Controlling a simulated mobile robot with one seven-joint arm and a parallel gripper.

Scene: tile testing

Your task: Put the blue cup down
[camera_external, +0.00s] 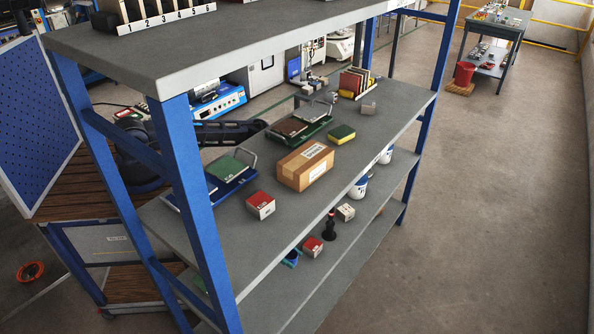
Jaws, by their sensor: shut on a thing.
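My black arm (228,133) reaches in from the left behind the shelf rack, at about the height of its middle shelf. Its far end runs up to the green tray on that shelf, and I cannot make out my gripper's fingers there. I cannot pick out the blue cup for certain, in my gripper or on the shelves. Two white containers with dark blue parts, a nearer one (358,189) and a farther one (386,156), stand on the lower shelf, partly hidden by the middle shelf's edge.
The middle shelf (225,238) holds a blue tray (232,186), a red-and-white box (260,205), a cardboard box (305,166), a green tray (318,130), a yellow-green sponge (341,134) and upright books (355,82). Bare strips lie along its front edge and right part. Blue posts (192,190) frame it.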

